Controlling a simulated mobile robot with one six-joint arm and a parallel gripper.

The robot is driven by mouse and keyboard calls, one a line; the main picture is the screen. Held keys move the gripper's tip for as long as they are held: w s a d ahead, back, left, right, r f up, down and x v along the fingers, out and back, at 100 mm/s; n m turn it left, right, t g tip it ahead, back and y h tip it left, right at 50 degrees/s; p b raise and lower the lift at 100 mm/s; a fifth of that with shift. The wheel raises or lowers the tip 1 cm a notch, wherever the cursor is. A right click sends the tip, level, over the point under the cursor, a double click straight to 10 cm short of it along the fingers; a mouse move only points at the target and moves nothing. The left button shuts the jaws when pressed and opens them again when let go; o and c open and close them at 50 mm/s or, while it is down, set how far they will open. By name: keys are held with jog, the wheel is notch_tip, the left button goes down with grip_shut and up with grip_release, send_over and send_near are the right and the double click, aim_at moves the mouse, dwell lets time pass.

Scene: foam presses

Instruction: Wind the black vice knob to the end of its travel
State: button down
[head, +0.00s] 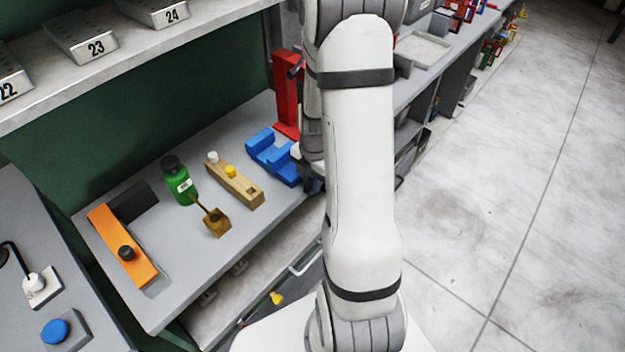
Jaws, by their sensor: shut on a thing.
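The blue vice (272,155) sits on the grey bench top (225,255), left of my arm, its jaws apart with a gap between them. My gripper (311,183) is at the vice's right end, mostly hidden behind my own white arm. It is shut at the place where the vice's knob would be. The black vice knob itself and the fingertips are hidden, so how far the knob is wound does not show.
A red press (286,95) stands behind the vice. Left of it are a wooden block (235,182) with white and yellow knobs, a green bottle (180,182), a brass block (217,222) and an orange bar (120,245) with a black knob. A shelf (100,65) overhangs the back.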

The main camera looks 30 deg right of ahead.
jog(key=shift+d+y, duration=0.1)
jog(key=shift+y, duration=0.3)
jog(key=c, duration=1.2)
grip_release()
jog(key=shift+c, duration=0.2)
jog(key=shift+w+d+r+b, duration=0.1)
jog(key=shift+d+r+b, duration=0.05)
jog(key=shift+r, duration=1.15)
jog(key=shift+w+d+r+b, duration=0.1)
jog(key=shift+d+r, duration=0.1)
jog(key=shift+r, duration=1.05)
jog(key=shift+w+d+r+b, duration=0.1)
jog(key=shift+d+r+b, duration=0.05)
jog(key=shift+r, duration=1.15)
